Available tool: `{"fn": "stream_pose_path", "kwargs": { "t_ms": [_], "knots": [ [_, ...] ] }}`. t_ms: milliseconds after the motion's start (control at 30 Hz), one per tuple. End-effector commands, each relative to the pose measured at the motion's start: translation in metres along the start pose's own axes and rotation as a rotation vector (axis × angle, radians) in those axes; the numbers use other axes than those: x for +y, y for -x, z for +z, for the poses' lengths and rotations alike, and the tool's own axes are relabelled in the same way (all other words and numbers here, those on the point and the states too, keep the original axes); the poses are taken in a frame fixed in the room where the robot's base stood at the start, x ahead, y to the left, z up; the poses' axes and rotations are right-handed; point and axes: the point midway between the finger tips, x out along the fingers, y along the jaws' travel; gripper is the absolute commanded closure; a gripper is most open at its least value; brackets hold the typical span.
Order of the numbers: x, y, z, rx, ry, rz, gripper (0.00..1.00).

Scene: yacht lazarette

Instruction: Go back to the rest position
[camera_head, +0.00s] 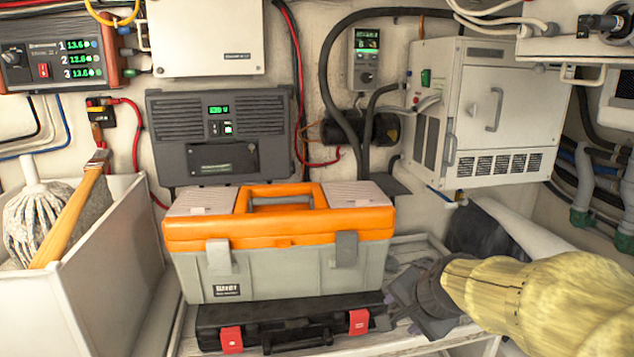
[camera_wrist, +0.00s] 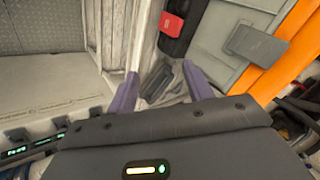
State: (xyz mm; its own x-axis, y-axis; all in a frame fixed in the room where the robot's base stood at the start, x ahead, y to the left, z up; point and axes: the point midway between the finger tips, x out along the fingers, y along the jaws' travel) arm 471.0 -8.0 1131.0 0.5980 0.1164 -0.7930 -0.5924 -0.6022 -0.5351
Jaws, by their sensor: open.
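My gripper (camera_wrist: 161,88) shows in the wrist view with its two purple fingers spread apart. A small dark grey object (camera_wrist: 164,80) lies beyond the gap between them; I cannot tell what it is or how far off. No held object shows. In the head view my yellow-sleeved arm comes in from the lower right, and its dark end is just right of the toolbox and black case. The grey toolbox with an orange lid (camera_head: 275,229) stands shut on the black case (camera_head: 290,322) with red latches. The toolbox also shows in the wrist view (camera_wrist: 222,40).
A white bin (camera_head: 105,270) with a mop (camera_head: 40,215) and a wooden handle stands at the left. A white cabinet (camera_head: 515,110), a dark grey unit (camera_head: 225,135) and hanging cables line the back wall. Pipes run along the right side.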

Motion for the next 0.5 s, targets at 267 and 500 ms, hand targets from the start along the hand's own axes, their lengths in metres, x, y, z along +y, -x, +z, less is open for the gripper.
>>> {"fn": "stream_pose_path", "kwargs": {
  "t_ms": [267, 500],
  "knots": [
    [0.119, -0.039, 0.096, -0.256, 0.701, 0.263, 0.49],
    [0.147, -0.04, 0.116, -0.336, 0.89, 0.298, 0.49]
  ]
}}
